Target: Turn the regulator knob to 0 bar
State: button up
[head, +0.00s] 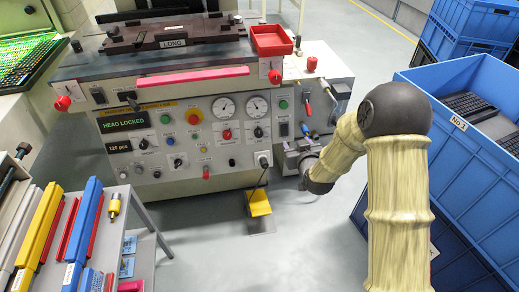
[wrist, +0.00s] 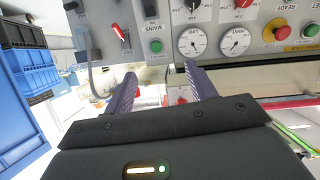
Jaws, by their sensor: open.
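Several red knobs show, and I cannot read which one is the regulator knob. One red knob (head: 227,134) is below the left dial gauge (head: 223,107); it is cut by the top edge of the upside-down wrist view (wrist: 243,3). Another red knob (head: 312,63) stands on top of the unit at the machine's right. A third red knob (head: 275,77) is at the right end of the machine's front edge. My gripper (wrist: 160,72) is open, with nothing clearly held and the machine front beyond its fingers.
A red-handled valve (head: 305,87) and a blue handle (head: 306,130) are on the right unit. A red tray (head: 270,40) sits on the machine top. Blue crates (head: 455,150) stand at the right. A yellow pedal (head: 259,203) is on the floor. A side table (head: 140,215) is at the left.

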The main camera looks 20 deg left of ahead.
aim_at(259, 135)
jog(key=a+f+t+y+b, duration=0.1)
jog(key=a+f+b, duration=0.3)
jog(key=f, duration=0.3)
jog(key=a+f+n+t+y+b, duration=0.1)
jog(key=a+f+y+b, duration=0.1)
jog(key=a+f+b, duration=0.2)
notch_tip(259, 135, down, 3)
jog(key=shift+s+a+f+t+b, duration=0.1)
jog(key=shift+s+a+t+b, duration=0.2)
jog(key=shift+b, duration=0.7)
jog(key=shift+s+d, duration=0.1)
jog(key=shift+d, duration=0.05)
jog(key=b+x, duration=0.6)
jog(key=x, duration=1)
jog(key=shift+w+a, duration=0.4)
jog(key=shift+w, duration=0.15)
jog(key=c, duration=1)
